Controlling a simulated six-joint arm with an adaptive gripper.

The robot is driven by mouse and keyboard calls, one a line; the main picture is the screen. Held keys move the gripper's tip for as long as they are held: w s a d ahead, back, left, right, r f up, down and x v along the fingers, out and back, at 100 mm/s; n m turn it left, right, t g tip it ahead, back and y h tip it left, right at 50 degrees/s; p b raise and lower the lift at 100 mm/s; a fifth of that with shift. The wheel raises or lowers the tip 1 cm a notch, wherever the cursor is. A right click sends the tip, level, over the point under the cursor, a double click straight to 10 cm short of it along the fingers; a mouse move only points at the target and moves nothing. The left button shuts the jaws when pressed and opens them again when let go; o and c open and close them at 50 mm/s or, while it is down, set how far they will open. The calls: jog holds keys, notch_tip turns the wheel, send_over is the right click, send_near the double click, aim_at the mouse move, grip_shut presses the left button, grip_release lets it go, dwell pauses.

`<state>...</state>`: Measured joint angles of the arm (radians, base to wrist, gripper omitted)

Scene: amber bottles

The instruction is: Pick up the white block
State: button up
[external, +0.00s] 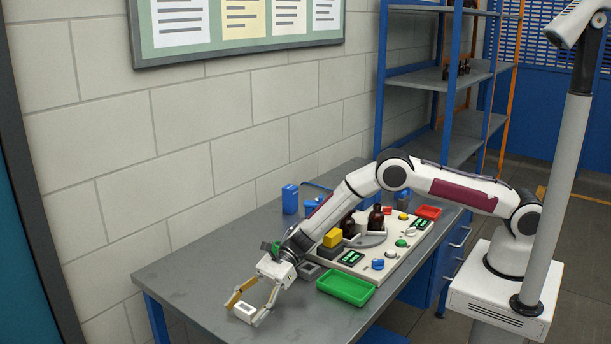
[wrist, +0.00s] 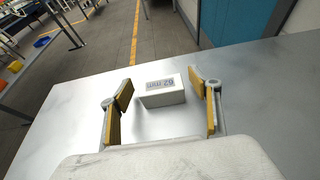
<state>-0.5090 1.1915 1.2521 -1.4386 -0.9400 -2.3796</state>
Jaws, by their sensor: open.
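The white block (external: 244,310) lies on the grey table near its front left end. In the wrist view the white block (wrist: 161,91) has dark printed text on its top face. My gripper (external: 250,305) is open, with its two fingers on either side of the block. In the wrist view my gripper (wrist: 164,97) shows its yellow-padded fingers spread, with a gap between each finger and the block. The block sits between the fingertips, toward their far end, and nothing is held.
A green tray (external: 346,287) lies on the table right of my gripper. Behind it is a pale board (external: 352,268) with amber bottles (external: 376,217), a yellow block (external: 333,238) and small coloured parts. A blue container (external: 290,199) stands near the wall. The table around the white block is clear.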

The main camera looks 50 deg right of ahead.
aim_at(245, 307)
dwell(0.3)
jog(key=c, duration=1.2)
jog(key=shift+c, duration=0.2)
jog(key=shift+r, duration=0.2)
jog(key=shift+r, duration=4.85)
jog(key=shift+w, duration=0.1)
